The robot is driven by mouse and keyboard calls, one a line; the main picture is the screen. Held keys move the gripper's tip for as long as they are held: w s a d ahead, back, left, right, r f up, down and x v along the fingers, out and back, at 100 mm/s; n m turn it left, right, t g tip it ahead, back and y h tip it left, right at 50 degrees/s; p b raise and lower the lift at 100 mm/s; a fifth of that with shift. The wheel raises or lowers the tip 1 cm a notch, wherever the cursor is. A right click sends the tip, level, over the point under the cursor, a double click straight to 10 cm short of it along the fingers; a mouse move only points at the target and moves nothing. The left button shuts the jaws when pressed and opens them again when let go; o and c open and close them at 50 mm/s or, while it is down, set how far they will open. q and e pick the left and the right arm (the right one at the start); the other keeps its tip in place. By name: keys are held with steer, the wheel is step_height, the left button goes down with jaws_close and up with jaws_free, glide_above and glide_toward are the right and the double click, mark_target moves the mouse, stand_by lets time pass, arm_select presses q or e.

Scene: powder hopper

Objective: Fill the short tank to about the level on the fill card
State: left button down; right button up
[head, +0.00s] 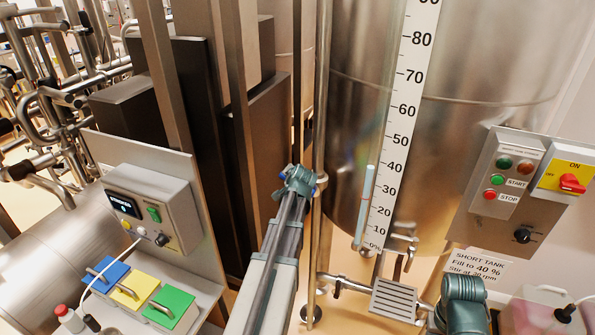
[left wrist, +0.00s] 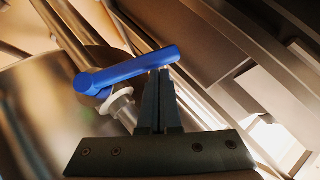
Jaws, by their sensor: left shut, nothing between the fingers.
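The short tank (head: 345,110) is a steel cylinder with a percent scale (head: 404,110). Beside the scale, a sight tube shows a pale blue column (head: 366,205) whose top is close to the 40 mark. The fill card (head: 477,264) reads "SHORT TANK Fill to 40 %" with a stirring line below. In the left wrist view a blue lever handle (left wrist: 125,72) sits on a pipe fitting. My left gripper (left wrist: 161,78) is shut and empty, its tips at the handle's lower edge; I cannot tell whether they touch. In the head view its fingers are hidden behind the wrist. My right gripper's fingers do not show.
At left are a control box (head: 155,205) with a display and blue (head: 105,275), yellow (head: 133,290) and green (head: 170,306) blocks. At right are a START/STOP box (head: 508,170) and a red switch (head: 571,183) on a yellow plate. Posts crowd my left arm.

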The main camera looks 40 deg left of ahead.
arm_select(q)
steer(key=shift+s+a+f+n+h+b, duration=0.3)
steer(key=shift+f+h+b, duration=0.25)
steer(key=shift+f, duration=0.25)
steer(key=shift+s+a+f+n+h+b, duration=0.25)
steer(key=shift+a+f+h+b, duration=0.2)
steer(key=shift+f, duration=0.35)
steer(key=shift+s+a+f+n+h+b, duration=0.2)
steer(key=shift+a+f+n+h+b, duration=0.15)
steer(key=shift+f+h+b, duration=0.35)
steer(key=shift+f, duration=0.15)
steer(key=shift+s, duration=0.15)
stand_by(0.4)
steer(key=s+r+p, duration=0.3)
steer(key=r+p, duration=0.3)
steer(key=s+d+r+p, duration=0.1)
steer(key=s+r+p, duration=0.1)
steer(key=r+p, duration=0.4)
steer(key=shift+s+d+r+t, duration=0.2)
steer(key=shift+s+d+t, duration=0.1)
steer(key=shift+s+t, duration=0.1)
